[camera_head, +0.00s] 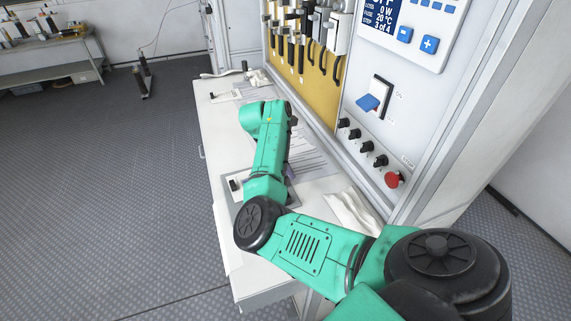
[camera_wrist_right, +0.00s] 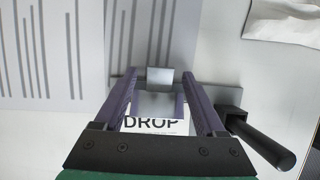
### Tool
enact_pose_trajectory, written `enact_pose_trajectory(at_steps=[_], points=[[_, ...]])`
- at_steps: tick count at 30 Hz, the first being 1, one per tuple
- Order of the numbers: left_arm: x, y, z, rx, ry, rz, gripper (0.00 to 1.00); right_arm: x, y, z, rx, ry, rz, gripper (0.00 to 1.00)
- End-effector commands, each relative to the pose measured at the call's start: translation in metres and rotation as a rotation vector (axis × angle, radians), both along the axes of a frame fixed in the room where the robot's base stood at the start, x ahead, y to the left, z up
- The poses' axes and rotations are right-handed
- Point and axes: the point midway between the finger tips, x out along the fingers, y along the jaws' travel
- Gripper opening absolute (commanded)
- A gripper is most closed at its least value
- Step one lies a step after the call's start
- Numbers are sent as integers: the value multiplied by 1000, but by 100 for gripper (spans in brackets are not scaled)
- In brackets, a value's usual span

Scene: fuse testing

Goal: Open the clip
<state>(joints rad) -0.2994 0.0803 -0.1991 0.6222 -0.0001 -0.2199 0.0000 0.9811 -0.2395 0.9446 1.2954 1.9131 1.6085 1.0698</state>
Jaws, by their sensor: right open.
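In the right wrist view, my right gripper (camera_wrist_right: 160,74) is open, its two purple fingers apart. A small upright metal plate (camera_wrist_right: 159,76), seemingly part of the clip, stands between the fingertips; I cannot tell if they touch it. A flat grey base (camera_wrist_right: 228,97) and a white label reading "DROP" (camera_wrist_right: 150,123) lie below. A black handle (camera_wrist_right: 262,140) sticks out to the right of the right finger. In the head view, my green right arm hides most of the gripper and clip. My left gripper is not in view.
A white cloth (camera_head: 352,211) lies on the white table (camera_head: 217,130), right of my arm. Striped paper (camera_wrist_right: 45,50) lies left of the gripper.

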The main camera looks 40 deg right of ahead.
Motion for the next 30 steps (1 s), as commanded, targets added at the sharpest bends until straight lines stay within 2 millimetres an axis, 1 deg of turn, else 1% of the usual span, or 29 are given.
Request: enact_pose_trajectory(at_steps=[3, 4, 5, 6, 8, 9, 10, 14, 17, 22, 25, 30], points=[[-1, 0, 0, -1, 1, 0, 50, 0, 0, 0, 0, 0, 0, 72], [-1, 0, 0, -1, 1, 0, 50, 0, 0, 0, 0, 0, 0, 69], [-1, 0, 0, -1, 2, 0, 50, 0, 0, 0, 0, 0, 0, 57], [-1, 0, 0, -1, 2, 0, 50, 0, 0, 0, 0, 0, 0, 42], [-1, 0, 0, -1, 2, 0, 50, 0, 0, 0, 0, 0, 0, 19], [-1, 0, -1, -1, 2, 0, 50, 0, 0, 0, 0, 0, 0, 4], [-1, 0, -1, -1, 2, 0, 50, 0, 0, 0, 0, 0, 0, 0], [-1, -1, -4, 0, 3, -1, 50, 0, -1, -1, 15, -6, -1, 0], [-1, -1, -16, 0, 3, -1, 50, 0, -4, -5, 92, -37, -6, 0], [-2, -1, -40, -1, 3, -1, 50, -2, -9, -10, 277, -102, -4, 0], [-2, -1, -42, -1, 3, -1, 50, -3, -9, -8, 331, -118, -2, 0], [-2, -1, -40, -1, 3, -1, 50, -3, -9, -5, 337, -118, 0, 0]])
